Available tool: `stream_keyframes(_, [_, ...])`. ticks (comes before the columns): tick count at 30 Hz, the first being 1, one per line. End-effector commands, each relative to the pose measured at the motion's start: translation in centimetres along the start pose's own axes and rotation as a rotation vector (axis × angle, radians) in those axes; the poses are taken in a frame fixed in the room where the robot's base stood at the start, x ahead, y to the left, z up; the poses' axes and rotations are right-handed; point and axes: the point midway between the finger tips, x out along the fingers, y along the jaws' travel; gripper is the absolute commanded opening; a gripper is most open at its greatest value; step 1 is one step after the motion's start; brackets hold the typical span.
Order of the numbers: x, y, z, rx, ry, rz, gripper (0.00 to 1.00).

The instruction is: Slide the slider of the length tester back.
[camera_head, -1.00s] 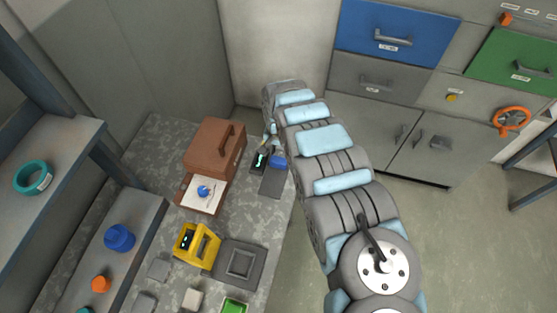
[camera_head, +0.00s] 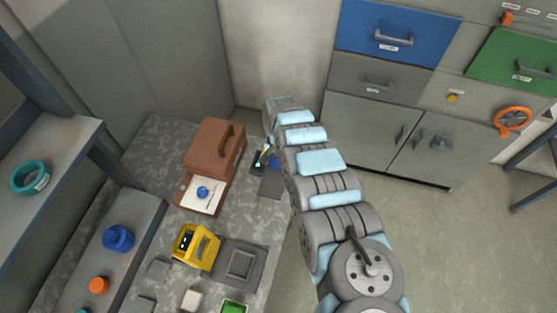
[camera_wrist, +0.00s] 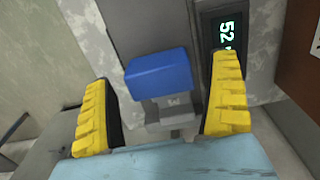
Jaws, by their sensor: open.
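The length tester shows in the wrist view as a grey track with a blue-topped slider (camera_wrist: 160,74) and a dark display (camera_wrist: 224,32) that reads 52, possibly with more characters cut off. In the head view the tester's grey base (camera_head: 271,186) lies on the counter, and the slider is partly hidden by my arm. My gripper (camera_wrist: 167,105) is open. Its yellow fingers are on either side of the slider, the right one close to the display. I cannot tell whether either finger touches the slider.
A brown box (camera_head: 214,143) with a handle stands left of the tester, with a white pad holding a blue piece (camera_head: 203,192) before it. A yellow device (camera_head: 196,247) and a grey square plate (camera_head: 240,262) are nearer. Open floor lies to the right.

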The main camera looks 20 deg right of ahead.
Motion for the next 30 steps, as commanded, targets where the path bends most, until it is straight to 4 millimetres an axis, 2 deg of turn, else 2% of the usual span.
stream_keyframes(1, [0.0,0.0,0.0,0.000,0.000,0.000,0.84])
stream_keyframes(6, [0.0,0.0,0.0,0.000,-0.001,0.000,0.35])
stream_keyframes(7, [0.0,0.0,0.0,0.000,-0.001,0.000,0.26])
stream_keyframes(8, [0.0,0.0,0.0,0.000,-0.001,0.000,0.23])
stream_keyframes(17, [-0.3,0.0,0.7,0.000,-0.004,0.002,0.22])
stream_keyframes(30, [-0.2,0.1,3.8,0.000,-0.006,0.002,0.23])
